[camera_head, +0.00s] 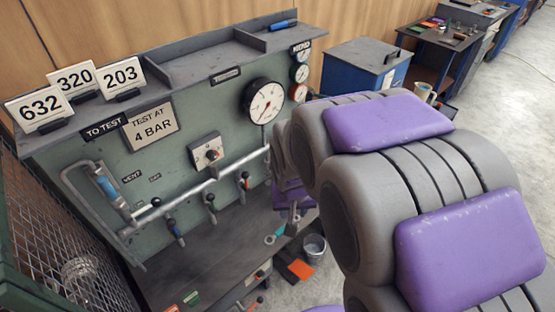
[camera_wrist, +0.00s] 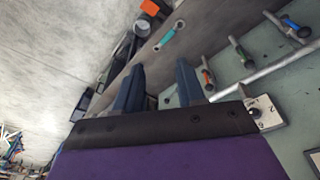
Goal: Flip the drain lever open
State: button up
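No readable drain label shows, so I cannot tell which lever is the drain lever. Three small levers hang along the grey pipe on the green panel (camera_head: 226,110): a blue one (camera_head: 175,232), a green one (camera_head: 210,205) and a red-orange one (camera_head: 243,182). The wrist view also shows the blue (camera_wrist: 293,27), green (camera_wrist: 240,50) and red-orange (camera_wrist: 207,78) levers. A further orange-red handle (camera_head: 255,303) shows low at the bench front. My gripper (camera_wrist: 160,66) is open and empty, its fingers apart from the levers. In the head view, my gripper (camera_head: 292,212) is partly hidden by my arm.
A teal-ended wrench (camera_head: 274,236) lies on the bench top (camera_head: 215,255). A grey bucket (camera_head: 314,246) and an orange item (camera_head: 300,268) are close by. A wire-mesh cage (camera_head: 60,250) stands at left. Gauges (camera_head: 263,101) and a blue cabinet (camera_head: 365,68) are behind. Floor is free at right.

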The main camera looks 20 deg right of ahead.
jog(key=w+d+f+m+t+h, duration=0.1)
jog(key=w+d+f+m+t, duration=0.1)
jog(key=w+d+f, duration=0.45)
jog(key=w+d+f+m+t, duration=0.1)
jog(key=w+f+t, duration=0.25)
jog(key=w, duration=0.65)
jog(key=w+d+f+m+t+h, duration=0.1)
jog(key=w+d+f+m+t, duration=0.1)
jog(key=w+d+f, duration=0.35)
jog(key=w+d+f+m+t, duration=0.1)
jog(key=w+f+m+t, duration=0.2)
jog(key=f, duration=0.5)
jog(key=w+f+m+t, duration=0.1)
jog(key=f+m+t, duration=0.35)
jog(key=f, duration=0.35)
jog(key=shift+n+t, duration=0.4)
jog(key=shift+n, duration=0.05)
jog(key=w+d+b, duration=0.1)
jog(key=w, duration=0.4)
jog(key=w+d+b, duration=0.1)
jog(key=w+b, duration=0.1)
jog(key=w, duration=0.4)
jog(key=w+d+b, duration=0.1)
jog(key=w, duration=0.5)
jog(key=shift+f, duration=0.1)
grip_shut()
